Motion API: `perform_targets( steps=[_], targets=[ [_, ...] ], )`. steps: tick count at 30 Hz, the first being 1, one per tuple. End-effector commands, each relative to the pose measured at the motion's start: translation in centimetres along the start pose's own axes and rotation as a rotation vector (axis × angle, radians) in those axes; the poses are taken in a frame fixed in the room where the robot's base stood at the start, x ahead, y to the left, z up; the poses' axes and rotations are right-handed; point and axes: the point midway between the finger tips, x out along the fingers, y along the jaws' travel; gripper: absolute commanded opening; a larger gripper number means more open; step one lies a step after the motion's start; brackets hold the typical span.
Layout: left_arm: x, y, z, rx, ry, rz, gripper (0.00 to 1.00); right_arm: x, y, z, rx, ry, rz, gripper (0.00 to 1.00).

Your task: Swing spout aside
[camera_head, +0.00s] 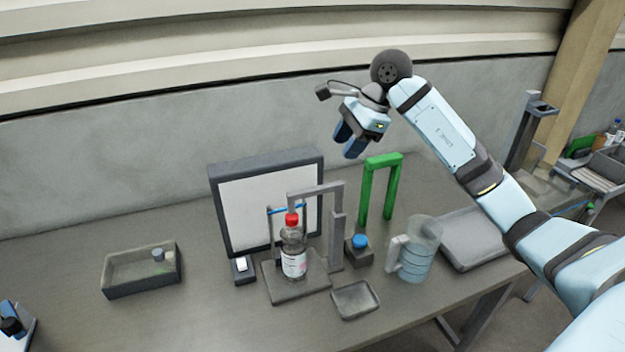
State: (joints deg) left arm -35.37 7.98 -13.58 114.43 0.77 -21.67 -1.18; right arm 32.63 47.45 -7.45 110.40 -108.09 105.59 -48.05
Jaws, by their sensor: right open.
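A grey spout (316,189) arches from a grey post (337,242) toward the left. Its free end is over or close to the red cap of a clear, labelled bottle (292,256). The bottle stands upright on a dark grey base plate (300,286). My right gripper (348,143) is open and empty, raised above and behind the spout, fingers pointing down. It touches nothing. A blue and white part at the lower left edge looks like my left gripper (12,326); it is cut off and its jaws are unclear.
A white-faced panel (245,208) stands behind the bottle. A green arch (365,190), a blue-topped block (359,251) and a clear jug (420,250) stand to the right. A small tray (355,300) lies in front. A bin (130,284) is at left.

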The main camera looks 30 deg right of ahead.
Motion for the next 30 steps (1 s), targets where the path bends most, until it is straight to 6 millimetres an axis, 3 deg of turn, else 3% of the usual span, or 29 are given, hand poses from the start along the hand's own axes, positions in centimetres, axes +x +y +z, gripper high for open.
perform_targets(
  steps=[15,21,30],
  targets=[
    [-1.1,-0.8,-1.6,0.005,0.001,-0.017,0.43,10.2,0.1,0.2,0.003,-0.007,0.005,0.42],
    [-1.2,-0.7,-1.8,0.003,0.002,-0.017,0.43,11.9,0.1,0.1,0.002,-0.005,0.003,0.42],
    [-1.2,-0.5,-1.8,0.002,0.001,-0.014,0.43,12.2,0.1,0.1,0.001,-0.004,0.002,0.42]
  ],
)
